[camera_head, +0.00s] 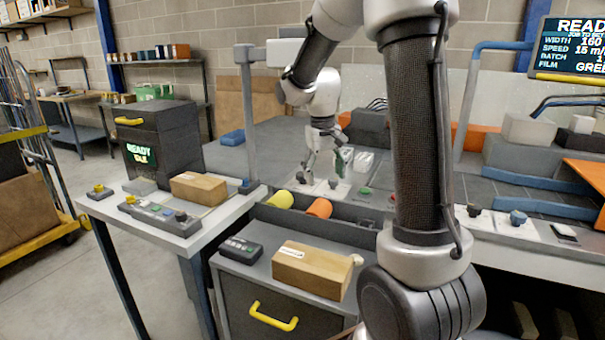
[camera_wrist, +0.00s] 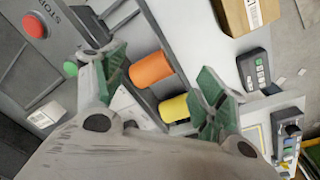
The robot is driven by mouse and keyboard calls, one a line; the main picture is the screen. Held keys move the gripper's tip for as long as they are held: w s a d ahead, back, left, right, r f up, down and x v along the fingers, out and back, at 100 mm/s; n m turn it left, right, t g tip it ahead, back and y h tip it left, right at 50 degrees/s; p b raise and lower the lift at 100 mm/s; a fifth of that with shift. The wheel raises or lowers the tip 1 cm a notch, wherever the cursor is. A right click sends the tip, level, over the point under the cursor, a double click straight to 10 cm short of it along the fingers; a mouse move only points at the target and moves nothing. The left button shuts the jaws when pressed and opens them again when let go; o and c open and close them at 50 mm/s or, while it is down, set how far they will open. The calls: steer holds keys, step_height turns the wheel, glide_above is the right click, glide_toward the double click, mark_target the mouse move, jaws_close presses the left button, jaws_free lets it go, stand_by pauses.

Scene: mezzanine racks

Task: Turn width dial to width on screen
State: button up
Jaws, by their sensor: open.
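The screen (camera_head: 572,48) at the upper right reads READY, with WIDTH 160, SPEED 15, BATCH 1 and a film line starting GREE; its right edge is cut off. Dark knobs stand on white plates at the right of the front panel, a black one (camera_head: 474,210) and a blue-grey one (camera_head: 517,216). Their labels are too small to read, so I cannot tell which is the width dial. My gripper (camera_head: 325,175) is open and empty, pointing down near white plates at the left end of that panel. In the wrist view its spread green-tipped fingers (camera_wrist: 163,90) show with nothing between them.
Below my gripper lie a yellow roll (camera_head: 279,200) and an orange roll (camera_head: 319,207) in a dark trough. A green button (camera_head: 365,191) sits right of my gripper. A cardboard box (camera_head: 312,270) and dark keypad (camera_head: 241,250) rest on the front cabinet. My arm hides part of the panel.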

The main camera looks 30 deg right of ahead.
steer(key=w+d+f+m+t+h, duration=0.15)
steer(key=w+f, duration=0.25)
steer(key=w, duration=0.5)
steer(key=w+d+f+m+g+y, duration=0.1)
steer(key=w+d+f, duration=0.2)
steer(key=w, duration=0.5)
steer(key=r+m+t, duration=0.1)
steer(key=m+t, duration=0.2)
glide_above(303, 178)
steer(key=shift+h, duration=0.45)
steer(key=x, duration=0.7)
steer(key=shift+s+a, duration=0.1)
steer(key=shift+a, duration=0.15)
steer(key=c, duration=1)
